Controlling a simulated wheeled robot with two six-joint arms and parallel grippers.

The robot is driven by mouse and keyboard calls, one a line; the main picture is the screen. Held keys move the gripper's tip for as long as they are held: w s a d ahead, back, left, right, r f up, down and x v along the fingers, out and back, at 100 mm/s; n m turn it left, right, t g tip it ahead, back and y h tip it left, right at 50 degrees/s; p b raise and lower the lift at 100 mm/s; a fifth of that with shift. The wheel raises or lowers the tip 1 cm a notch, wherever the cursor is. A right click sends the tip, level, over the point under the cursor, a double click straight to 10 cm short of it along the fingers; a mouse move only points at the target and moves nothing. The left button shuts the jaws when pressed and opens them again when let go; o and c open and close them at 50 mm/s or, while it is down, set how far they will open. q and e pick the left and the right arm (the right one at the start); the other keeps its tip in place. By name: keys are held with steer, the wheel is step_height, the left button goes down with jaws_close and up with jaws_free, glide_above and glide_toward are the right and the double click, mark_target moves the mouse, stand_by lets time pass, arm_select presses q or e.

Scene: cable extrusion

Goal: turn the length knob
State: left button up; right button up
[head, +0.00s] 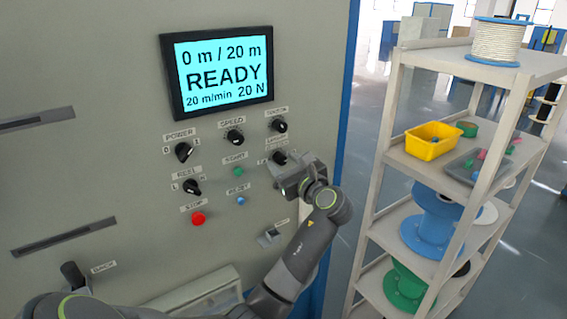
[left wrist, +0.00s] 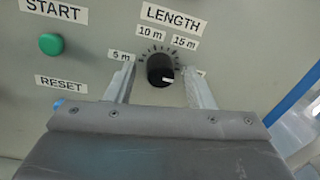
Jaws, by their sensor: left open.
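The black round length knob (left wrist: 160,70) sits on the grey panel under the LENGTH label, with 5 m, 10 m and 15 m marks around it. Its white pointer mark faces lower right, past 15 m. My left gripper (left wrist: 161,76) is open, one finger on each side of the knob; I cannot tell whether they touch it. In the head view the knob (head: 279,157) is partly hidden by my left gripper (head: 287,169). The screen (head: 222,72) reads 0 m / 20 m, READY, 20 m/min, 20 N. My right gripper is not in view.
Near the length knob are the speed knob (head: 234,137), tension knob (head: 278,125), green start button (head: 238,171), blue reset button (head: 240,201) and red stop button (head: 198,218). A shelf (head: 462,66) with spools and a yellow bin (head: 433,141) stands to the right.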

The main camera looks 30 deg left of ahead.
arm_select(q)
steer(key=shift+c, duration=0.2)
steer(key=shift+c, duration=1.3)
steer(key=c, duration=0.7)
